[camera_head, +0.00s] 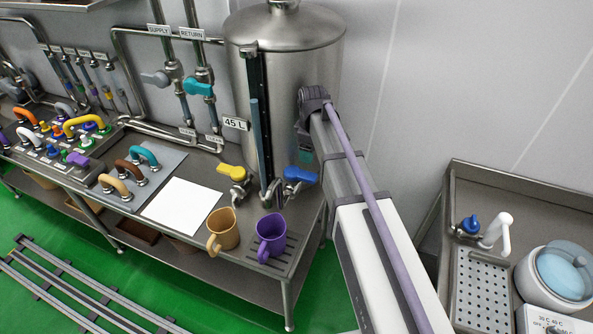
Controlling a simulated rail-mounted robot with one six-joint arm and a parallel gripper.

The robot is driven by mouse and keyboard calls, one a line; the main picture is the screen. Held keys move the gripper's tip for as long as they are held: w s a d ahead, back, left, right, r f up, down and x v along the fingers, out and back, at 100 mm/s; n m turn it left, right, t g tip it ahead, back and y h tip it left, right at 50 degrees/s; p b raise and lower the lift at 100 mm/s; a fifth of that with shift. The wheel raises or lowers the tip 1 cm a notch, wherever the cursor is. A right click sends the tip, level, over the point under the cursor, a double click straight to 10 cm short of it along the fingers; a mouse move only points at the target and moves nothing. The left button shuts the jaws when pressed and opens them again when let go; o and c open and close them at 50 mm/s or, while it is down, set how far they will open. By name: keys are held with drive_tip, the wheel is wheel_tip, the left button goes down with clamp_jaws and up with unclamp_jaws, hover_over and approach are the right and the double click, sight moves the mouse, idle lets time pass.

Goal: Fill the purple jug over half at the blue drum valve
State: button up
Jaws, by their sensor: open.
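The purple jug (271,236) stands upright on a slotted drain grate (287,262) at the front right of the steel bench. Its handle points to the front left. The blue valve handle (300,175) is low on the steel drum (290,60), behind and above the jug. I see no stream from its spout, and the liquid level in the jug cannot be made out. My arm rises from the bottom right to a joint beside the drum. My gripper is not visible; the arm hides what lies behind it.
A tan jug (223,231) stands just left of the purple one, near a yellow valve handle (232,172). A white sheet (181,206) and several coloured handles lie further left. A sink counter (530,184) with a white pot (545,282) is at right. Rails cross the green floor.

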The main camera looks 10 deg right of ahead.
sight(309, 175)
wheel_tip(309, 175, down, 11)
drive_tip(key=b, duration=1.1)
drive_tip(key=shift+a, duration=0.1)
clamp_jaws()
